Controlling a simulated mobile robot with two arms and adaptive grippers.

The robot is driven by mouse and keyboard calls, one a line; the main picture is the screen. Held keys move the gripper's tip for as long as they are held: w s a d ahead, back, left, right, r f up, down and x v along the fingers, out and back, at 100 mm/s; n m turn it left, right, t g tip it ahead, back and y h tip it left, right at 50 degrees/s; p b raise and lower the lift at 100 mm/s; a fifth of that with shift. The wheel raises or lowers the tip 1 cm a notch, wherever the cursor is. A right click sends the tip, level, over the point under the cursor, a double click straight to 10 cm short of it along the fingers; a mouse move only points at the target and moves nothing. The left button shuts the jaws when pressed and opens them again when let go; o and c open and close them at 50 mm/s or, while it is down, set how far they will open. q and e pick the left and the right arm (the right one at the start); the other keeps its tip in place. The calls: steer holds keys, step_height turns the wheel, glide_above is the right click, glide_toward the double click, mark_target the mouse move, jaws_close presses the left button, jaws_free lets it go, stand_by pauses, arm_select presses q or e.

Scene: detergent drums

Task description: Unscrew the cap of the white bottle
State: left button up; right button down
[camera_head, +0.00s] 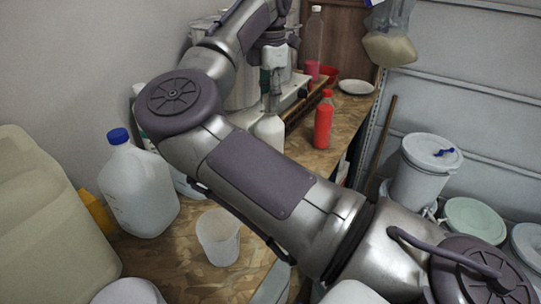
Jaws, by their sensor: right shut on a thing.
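The white bottle (270,131) stands upright on the wooden worktop, in the middle of the head view. My right gripper (271,102) points down over its top and is shut on the bottle's cap. The cap itself is hidden between the fingers. My right arm hides part of the bottle's lower body. My left gripper is not in view.
A translucent jug with a blue cap (138,190) and an empty clear cup (218,237) stand at the front left. A red bottle (323,122) stands to the right of the white bottle. White buckets (425,170) are at the right, beyond the worktop (345,110).

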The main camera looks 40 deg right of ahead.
steer(key=shift+r+p, duration=0.4)
steer(key=shift+r, duration=0.3)
steer(key=shift+r, duration=0.2)
steer(key=shift+r+p, duration=1.55)
steer(key=shift+r, duration=0.4)
steer(key=shift+r+p, duration=1.15)
steer(key=shift+r, duration=0.35)
step_height(320, 180, up, 4)
steer(key=p, duration=0.3)
steer(key=shift+f, duration=0.15)
